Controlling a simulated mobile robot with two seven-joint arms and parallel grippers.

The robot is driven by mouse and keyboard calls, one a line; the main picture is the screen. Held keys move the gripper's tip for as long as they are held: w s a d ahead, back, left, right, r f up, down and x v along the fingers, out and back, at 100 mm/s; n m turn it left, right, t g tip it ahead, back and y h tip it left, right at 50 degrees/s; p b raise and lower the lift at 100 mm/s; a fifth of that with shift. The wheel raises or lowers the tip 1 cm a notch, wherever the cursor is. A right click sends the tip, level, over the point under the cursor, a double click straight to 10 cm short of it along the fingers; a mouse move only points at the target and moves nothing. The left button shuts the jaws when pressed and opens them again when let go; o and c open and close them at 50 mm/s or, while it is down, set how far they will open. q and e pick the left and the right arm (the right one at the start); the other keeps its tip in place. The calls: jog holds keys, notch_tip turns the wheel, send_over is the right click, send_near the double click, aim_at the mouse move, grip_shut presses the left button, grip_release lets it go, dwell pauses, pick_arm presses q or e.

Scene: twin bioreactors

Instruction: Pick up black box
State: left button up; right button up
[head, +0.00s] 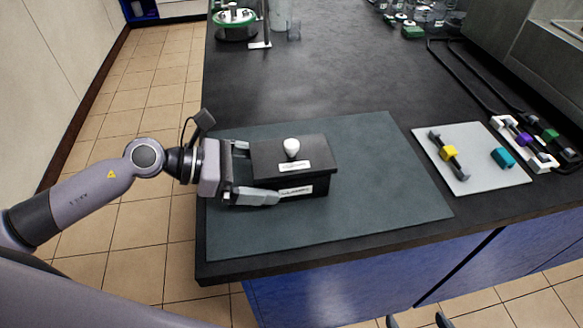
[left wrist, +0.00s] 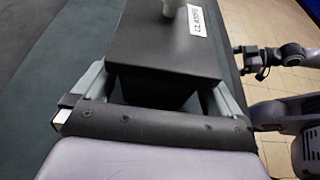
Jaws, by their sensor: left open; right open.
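The black box (head: 290,162) sits on a dark green mat (head: 375,205), with a white knob on its lid and white labels on its lid and front. In the left wrist view the box (left wrist: 160,52) lies between my fingers. My left gripper (head: 262,171) is open at the box's left end. One finger is along its far side and one along its front side; I cannot tell if they touch it. It also shows in the left wrist view (left wrist: 160,92). My right gripper (left wrist: 243,60) is open and empty, away from the box over the floor.
A white board (head: 470,180) with yellow and teal pieces lies right of the mat. A white rack (head: 525,142) with coloured clips stands farther right. Glassware and a green-rimmed vessel (head: 235,22) stand at the back. The dark benchtop (head: 320,75) behind the mat is clear.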

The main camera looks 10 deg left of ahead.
pick_arm(q)
jog(key=shift+x, duration=0.95)
jog(key=c, duration=0.9)
jog(key=shift+r, duration=0.1)
